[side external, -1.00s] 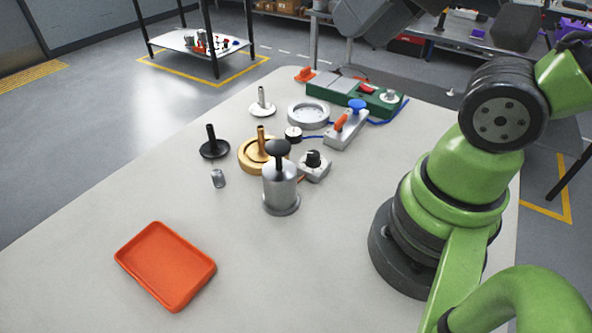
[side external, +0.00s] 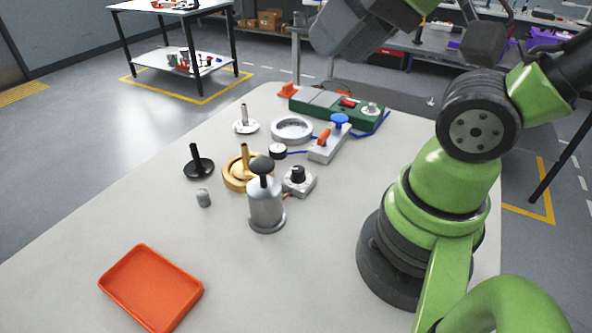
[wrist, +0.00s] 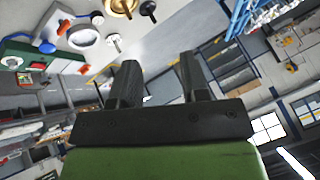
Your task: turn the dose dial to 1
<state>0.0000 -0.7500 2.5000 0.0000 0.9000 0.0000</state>
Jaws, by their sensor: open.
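A black knob on a small grey square block (side external: 299,181) stands mid-table in the side view, just right of the silver plunger canister (side external: 266,205). It looks like the dose dial; its number marks are too small to read. A second round knob (side external: 371,108) sits on the green box, so I cannot be sure which one is the dial. My gripper (wrist: 158,64) shows in the wrist view with its two dark fingers apart and nothing between them. It is away from the table parts, which lie at the top left of that view. I cannot make out its fingers in the side view.
The green box (side external: 325,101), a grey block with an orange lever (side external: 324,143), a silver ring (side external: 292,128) and a brass flanged part (side external: 236,180) crowd around the knob block. An orange tray (side external: 150,288) lies at the front left. The table between tray and canister is clear.

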